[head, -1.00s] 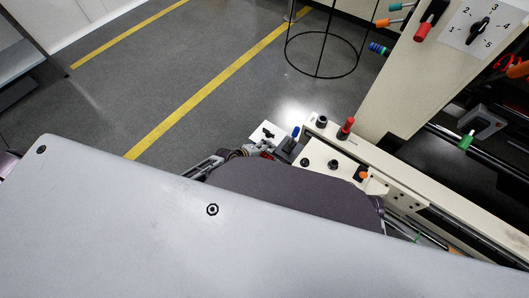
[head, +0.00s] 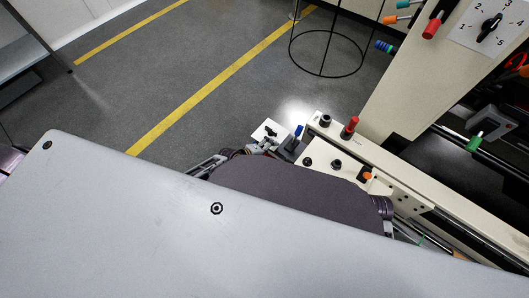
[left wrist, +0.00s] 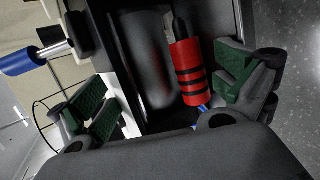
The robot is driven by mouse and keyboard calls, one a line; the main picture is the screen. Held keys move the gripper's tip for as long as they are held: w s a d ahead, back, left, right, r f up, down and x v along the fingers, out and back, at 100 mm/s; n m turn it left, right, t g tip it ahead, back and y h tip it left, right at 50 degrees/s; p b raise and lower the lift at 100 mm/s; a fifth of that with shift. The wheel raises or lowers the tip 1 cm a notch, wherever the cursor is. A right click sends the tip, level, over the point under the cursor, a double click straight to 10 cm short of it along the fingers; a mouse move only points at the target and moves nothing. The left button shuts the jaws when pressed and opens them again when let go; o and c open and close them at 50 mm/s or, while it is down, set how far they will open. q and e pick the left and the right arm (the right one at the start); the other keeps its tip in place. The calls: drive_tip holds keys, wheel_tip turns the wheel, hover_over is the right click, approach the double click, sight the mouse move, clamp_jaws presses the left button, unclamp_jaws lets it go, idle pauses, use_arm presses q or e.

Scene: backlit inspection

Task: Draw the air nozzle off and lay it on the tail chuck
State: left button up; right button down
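A red cylinder with black bands and a dark end (left wrist: 187,72) shows in the left wrist view, between the fingers of my left gripper (left wrist: 165,98). It may be the air nozzle; I cannot be sure. The gripper is open, its green-padded fingers wide apart on either side and clear of the cylinder. In the head view my left gripper (head: 290,185) is seen from behind, its dark housing hiding what lies between the fingers. I cannot clearly make out the tail chuck. My right gripper is not in view.
A cream machine bed (head: 440,200) runs down the right, with a red knob (head: 350,127) and an orange knob (head: 367,176). A blue-ended handle (left wrist: 20,60) is left of the gripper. A wire hoop stand (head: 327,50) is behind. Floor at the left is open.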

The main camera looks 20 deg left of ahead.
sight(267, 161)
use_arm(q)
drive_tip(key=shift+g, duration=0.5)
drive_tip(key=s+f, duration=0.1)
drive_tip(key=s+a+f, duration=0.1)
drive_tip(key=s+f, duration=0.1)
drive_tip(key=shift+a+f, duration=0.25)
drive_tip(key=shift+f, duration=0.1)
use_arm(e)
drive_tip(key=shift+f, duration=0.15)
use_arm(q)
drive_tip(key=shift+s+a+r, duration=0.2)
drive_tip(key=shift+a+r, duration=0.15)
drive_tip(key=shift+r, duration=0.4)
drive_tip(key=s+a+r, duration=0.1)
drive_tip(key=s+r, duration=0.1)
drive_tip(key=r, duration=0.3)
drive_tip(key=s+a+r+t, duration=0.1)
drive_tip(key=s+a+r, duration=0.1)
drive_tip(key=r, duration=0.2)
drive_tip(key=shift+a+r, duration=0.3)
drive_tip(key=shift+r, duration=0.05)
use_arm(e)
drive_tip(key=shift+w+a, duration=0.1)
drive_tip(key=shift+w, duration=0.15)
use_arm(q)
drive_tip(key=shift+m, duration=0.3)
